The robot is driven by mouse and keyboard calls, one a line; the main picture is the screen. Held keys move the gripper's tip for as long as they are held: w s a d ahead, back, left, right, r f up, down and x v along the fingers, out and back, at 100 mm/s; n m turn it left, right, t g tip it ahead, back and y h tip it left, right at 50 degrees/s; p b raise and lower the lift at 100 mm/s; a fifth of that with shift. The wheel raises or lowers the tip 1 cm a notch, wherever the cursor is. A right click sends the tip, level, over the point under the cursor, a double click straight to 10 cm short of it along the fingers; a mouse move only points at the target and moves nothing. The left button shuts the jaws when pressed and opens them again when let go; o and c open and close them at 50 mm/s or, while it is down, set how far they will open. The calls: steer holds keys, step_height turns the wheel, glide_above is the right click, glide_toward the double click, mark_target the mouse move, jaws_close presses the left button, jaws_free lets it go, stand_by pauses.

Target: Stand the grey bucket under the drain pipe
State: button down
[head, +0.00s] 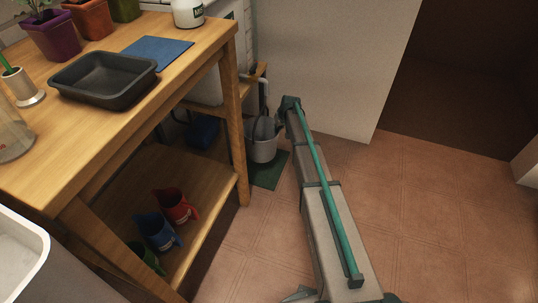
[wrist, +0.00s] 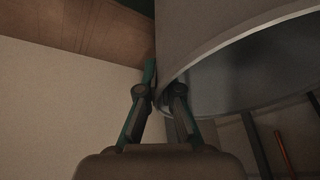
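The grey bucket (head: 262,150) is upright at the back, beside the bench leg, over a green mat (head: 270,178). I cannot tell whether its base touches the mat. The pale drain pipe (head: 263,88) comes down above the bucket; its lower end is hard to make out among dark parts. My gripper (head: 279,121) is at the bucket's right rim, partly hidden by my arm. In the wrist view, the bucket's wall (wrist: 205,35) runs between the fingers of my gripper (wrist: 159,92), one outside and one inside, close together on the rim.
A wooden bench (head: 195,60) stands left, with a black tray (head: 105,95) on top and several coloured jugs (head: 175,205) on its lower shelf. A white wall panel (head: 335,60) is close behind my arm. The tiled floor (head: 440,220) at right is clear.

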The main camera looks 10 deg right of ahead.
step_height(320, 180, down, 9)
steer(key=b, duration=0.3)
steer(key=shift+f, duration=0.2)
steer(key=c, duration=1.3)
jaws_free()
